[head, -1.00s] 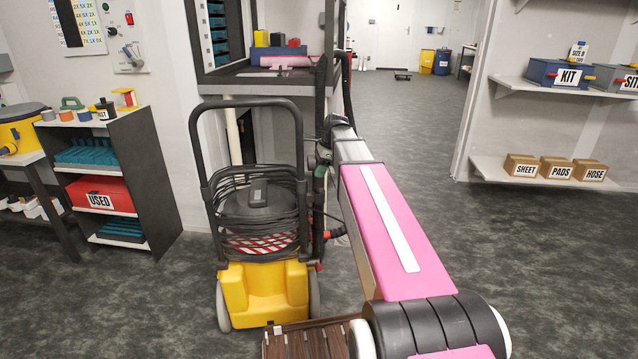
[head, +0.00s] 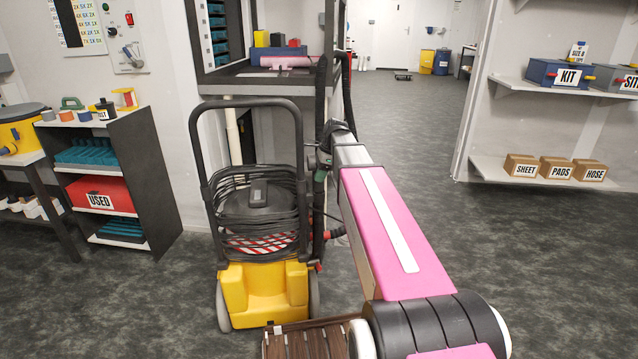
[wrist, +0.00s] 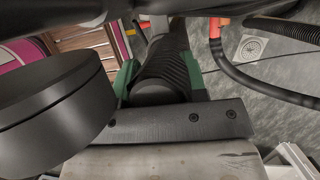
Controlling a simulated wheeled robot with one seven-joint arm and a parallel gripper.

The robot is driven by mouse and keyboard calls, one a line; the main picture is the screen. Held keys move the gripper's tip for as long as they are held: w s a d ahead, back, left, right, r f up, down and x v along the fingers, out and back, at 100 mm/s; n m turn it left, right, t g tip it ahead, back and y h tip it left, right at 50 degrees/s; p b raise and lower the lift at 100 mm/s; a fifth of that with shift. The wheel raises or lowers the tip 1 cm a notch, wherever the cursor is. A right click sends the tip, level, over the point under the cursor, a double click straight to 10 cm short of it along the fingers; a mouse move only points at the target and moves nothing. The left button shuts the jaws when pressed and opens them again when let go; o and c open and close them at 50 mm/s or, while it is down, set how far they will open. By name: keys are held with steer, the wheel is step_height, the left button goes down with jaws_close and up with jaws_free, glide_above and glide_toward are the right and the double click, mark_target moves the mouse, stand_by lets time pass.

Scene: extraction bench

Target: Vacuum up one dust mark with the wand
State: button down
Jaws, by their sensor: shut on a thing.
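My gripper (head: 322,158) is at the far end of my outstretched arm, in front of the bench's right side. In the wrist view its green-sided fingers (wrist: 160,78) are shut around the black ribbed grip of the wand (wrist: 165,62). In the head view the wand (head: 321,95) is a dark upright tube beside the bench edge; its far end is hidden. The yellow and black vacuum (head: 262,290) stands on the floor left of my arm. The bench top (head: 225,88) is grey; I cannot make out a clear dust mark on it.
A dark hose (head: 346,85) hangs right of the wand. Small boxes stand at the bench back. A dark shelf unit (head: 150,170) is at left, and a wall shelf (head: 540,174) with cartons at right.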

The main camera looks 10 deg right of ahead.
steer(key=c, duration=0.6)
jaws_free()
steer(key=shift+f, duration=0.1)
